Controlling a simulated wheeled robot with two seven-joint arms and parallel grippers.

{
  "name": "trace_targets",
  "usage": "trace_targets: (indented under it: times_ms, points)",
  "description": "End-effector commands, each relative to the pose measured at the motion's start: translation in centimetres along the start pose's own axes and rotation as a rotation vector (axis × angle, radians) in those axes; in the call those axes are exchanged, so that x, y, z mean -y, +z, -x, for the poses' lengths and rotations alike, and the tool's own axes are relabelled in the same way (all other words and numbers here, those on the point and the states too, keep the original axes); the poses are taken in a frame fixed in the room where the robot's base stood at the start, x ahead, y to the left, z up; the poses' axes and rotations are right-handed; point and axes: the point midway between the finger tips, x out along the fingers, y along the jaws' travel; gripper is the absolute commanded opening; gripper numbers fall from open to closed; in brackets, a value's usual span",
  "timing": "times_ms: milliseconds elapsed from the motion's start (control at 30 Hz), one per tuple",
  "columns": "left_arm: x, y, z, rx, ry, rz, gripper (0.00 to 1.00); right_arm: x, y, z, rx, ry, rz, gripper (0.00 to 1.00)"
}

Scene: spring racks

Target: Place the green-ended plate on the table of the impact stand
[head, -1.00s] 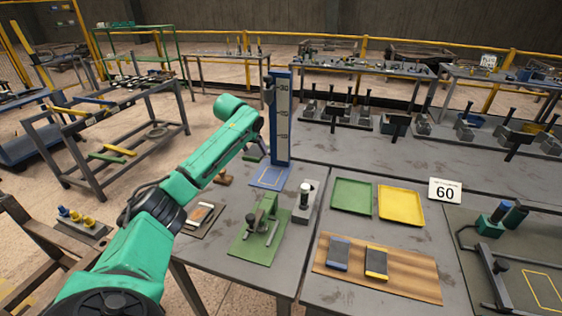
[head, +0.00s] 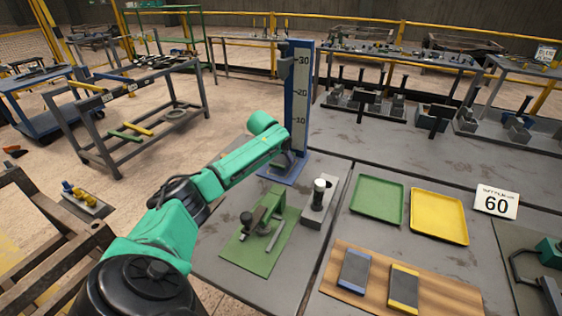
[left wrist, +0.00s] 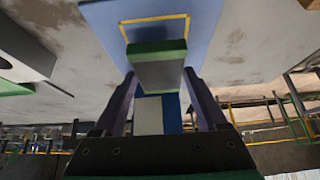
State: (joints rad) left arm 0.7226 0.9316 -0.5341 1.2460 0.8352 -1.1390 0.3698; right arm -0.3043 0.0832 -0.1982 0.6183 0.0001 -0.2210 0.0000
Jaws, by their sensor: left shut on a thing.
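The green-ended plate shows in the left wrist view, its green end (left wrist: 158,47) facing the blue table and its grey face (left wrist: 160,76) towards me. My left gripper (left wrist: 158,78) is shut on it, one finger on each side. The impact stand (head: 299,95) has an upright scale on a blue table (head: 272,173). The yellow-outlined table (left wrist: 210,30) lies beyond the plate in the left wrist view, with a dark shadow inside the outline. The plate looks just above it; contact is unclear. In the head view my left gripper (head: 287,160) is low at the stand, hiding the plate.
A green fixture (head: 257,232) and a grey block with a white-topped post (head: 319,196) stand close in front of the stand. Green (head: 378,199) and yellow (head: 439,216) trays lie to the right. Two other plates rest on a wooden board (head: 437,297).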

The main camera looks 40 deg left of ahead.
Motion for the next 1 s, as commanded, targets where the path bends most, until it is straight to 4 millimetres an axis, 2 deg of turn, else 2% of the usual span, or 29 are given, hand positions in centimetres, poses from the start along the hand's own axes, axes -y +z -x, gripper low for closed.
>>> trace_targets:
  times_ms: [133, 333, 367, 400, 433, 767, 867, 1000]
  points:
    - [0.1, 0.9, -1.6, -0.004, -0.001, 0.001, 0.00, 0.0, -0.1, 0.3, -0.001, 0.000, 0.000, 0.50]
    - [0.1, 1.1, -1.8, -0.004, -0.001, 0.001, 0.00, 0.0, -0.3, 0.2, -0.004, 0.000, 0.000, 0.50]
    - [0.0, 1.3, -1.9, 0.001, -0.001, 0.000, 0.82, 0.0, -0.3, 0.2, -0.004, 0.000, 0.000, 0.50]
    - [0.0, 1.3, -1.9, 0.001, -0.001, 0.000, 0.97, 0.0, -0.3, 0.2, -0.005, 0.000, 0.001, 0.50]
    - [0.0, 1.3, -1.9, 0.001, -0.001, 0.000, 1.00, 0.0, -0.3, 0.2, -0.005, 0.000, 0.001, 0.50]
    - [0.1, 1.2, -1.3, 0.001, 0.000, 0.001, 1.00, 0.3, -0.5, 0.2, -0.008, -0.005, 0.000, 0.50]
    - [0.1, 1.2, 0.0, 0.000, -0.001, -0.001, 1.00, 0.4, -0.6, 0.3, -0.009, -0.005, 0.000, 0.50]
    - [0.2, 1.2, 3.5, -0.002, -0.003, -0.003, 1.00, 0.4, -0.6, 0.0, -0.010, -0.005, 0.000, 0.50]
